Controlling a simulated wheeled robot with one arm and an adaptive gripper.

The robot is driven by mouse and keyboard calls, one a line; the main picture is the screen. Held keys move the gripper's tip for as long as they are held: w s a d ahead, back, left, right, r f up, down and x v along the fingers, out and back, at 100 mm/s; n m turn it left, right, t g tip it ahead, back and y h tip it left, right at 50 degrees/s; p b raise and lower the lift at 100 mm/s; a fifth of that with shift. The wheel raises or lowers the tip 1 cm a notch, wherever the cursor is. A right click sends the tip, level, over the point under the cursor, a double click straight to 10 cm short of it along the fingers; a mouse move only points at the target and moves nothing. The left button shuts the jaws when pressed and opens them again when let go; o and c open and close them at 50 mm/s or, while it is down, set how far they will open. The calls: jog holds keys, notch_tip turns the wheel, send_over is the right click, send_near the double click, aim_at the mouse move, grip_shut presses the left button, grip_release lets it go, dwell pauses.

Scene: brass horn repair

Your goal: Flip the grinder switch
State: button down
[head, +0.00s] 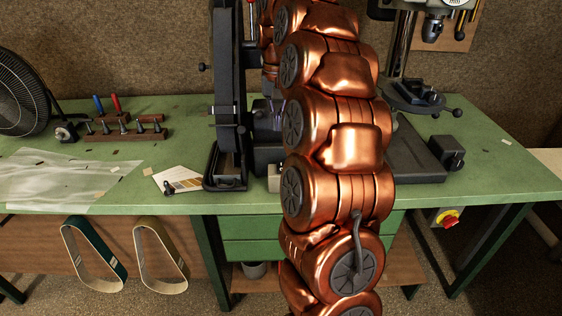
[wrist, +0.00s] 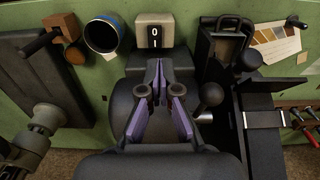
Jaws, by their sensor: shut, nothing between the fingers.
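The switch box (wrist: 155,20) is cream, with a black rocker (wrist: 154,37) marked 0 and I, at the top middle of the wrist view. In the head view the switch box (head: 273,178) shows at the bench's front edge, partly hidden by my arm. The grinder (head: 228,90) stands behind it, tall and black. My gripper (wrist: 160,68) has purple fingers with the tips together and empty. They point toward the rocker, just below it in the wrist view; I cannot tell whether they touch it. My arm hides most of the gripper in the head view.
A blue-lined cup (wrist: 103,35) stands beside the switch box, with a wooden-blocked tool (wrist: 62,24) beyond. A drill press (head: 405,95) stands right of my arm. A colour card (head: 180,180) lies left of the grinder.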

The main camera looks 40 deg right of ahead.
aim_at(281, 170)
jog(key=shift+w+d, duration=0.15)
jog(key=shift+d, duration=0.55)
jog(key=shift+f, duration=0.1)
notch_tip(281, 170, down, 14)
jog(key=p, duration=0.4)
dwell(0.4)
dwell(0.4)
